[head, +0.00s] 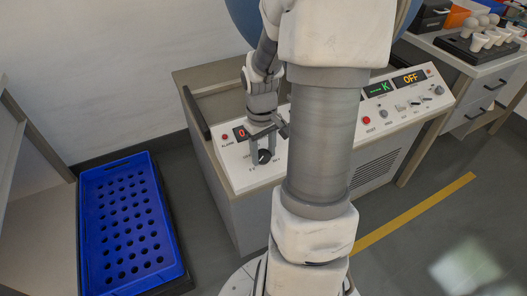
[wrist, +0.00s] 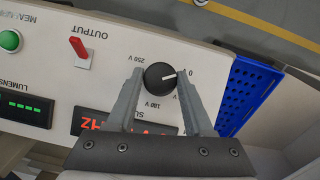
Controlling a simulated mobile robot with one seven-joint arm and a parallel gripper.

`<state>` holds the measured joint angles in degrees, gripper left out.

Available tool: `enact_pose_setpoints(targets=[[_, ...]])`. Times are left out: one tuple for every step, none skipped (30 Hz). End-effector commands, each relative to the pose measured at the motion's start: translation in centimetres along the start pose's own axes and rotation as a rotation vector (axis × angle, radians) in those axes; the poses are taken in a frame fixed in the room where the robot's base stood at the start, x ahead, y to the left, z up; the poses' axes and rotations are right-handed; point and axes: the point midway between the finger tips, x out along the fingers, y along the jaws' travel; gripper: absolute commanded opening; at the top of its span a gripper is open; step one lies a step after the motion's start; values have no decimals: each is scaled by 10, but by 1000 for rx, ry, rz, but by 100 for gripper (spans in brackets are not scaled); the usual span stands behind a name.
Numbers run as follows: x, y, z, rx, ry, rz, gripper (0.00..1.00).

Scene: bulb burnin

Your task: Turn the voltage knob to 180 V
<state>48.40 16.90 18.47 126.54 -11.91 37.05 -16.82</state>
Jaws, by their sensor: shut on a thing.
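The voltage knob (wrist: 158,77) is black and round with a white pointer line. In the wrist view its pointer aims right and slightly up, close to the "0" mark. The "180 V" label (wrist: 159,106) is below the knob and "250 V" is to its upper left; both read upside down. My gripper (wrist: 161,80) has one finger on each side of the knob and is shut on it. In the head view my gripper (head: 263,149) reaches down to the knob (head: 264,157) at the left end of the white panel (head: 240,170).
A red switch (wrist: 79,48) marked OUTPUT and a green button (wrist: 10,41) sit beside the knob. A red-digit display (wrist: 95,122) is partly hidden by my gripper. A blue perforated crate (head: 128,222) stands on the floor at left. A bulb rack (head: 480,42) is at back right.

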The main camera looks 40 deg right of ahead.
Motion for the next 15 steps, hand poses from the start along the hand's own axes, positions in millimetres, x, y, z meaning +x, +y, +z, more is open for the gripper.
enact_pose_setpoints(targets=[[0, 0, 0, 0, 0, 0, 9], [0, 0, 0, -1, 0, 0, 4], [0, 0, 0, -1, 0, 0, 0], [0, 0, 0, -1, 0, 0, 0], [0, 0, 0, 0, 0, 0, 0], [0, 0, 0, 1, 0, -1, 0], [0, 0, 0, 2, 0, -2, 0], [-1, 0, 0, 5, 0, -3, 0], [-1, 0, 0, 10, 0, -6, 0], [-1, 0, 0, 15, 0, -8, 0], [-2, 0, 0, 21, 0, -11, 0], [-2, 0, 0, 31, 0, -17, 0], [-2, 0, 0, 41, 0, -22, 0], [-2, 0, 0, 53, 1, -28, 0], [-3, 0, 0, 70, 1, -36, 0]])
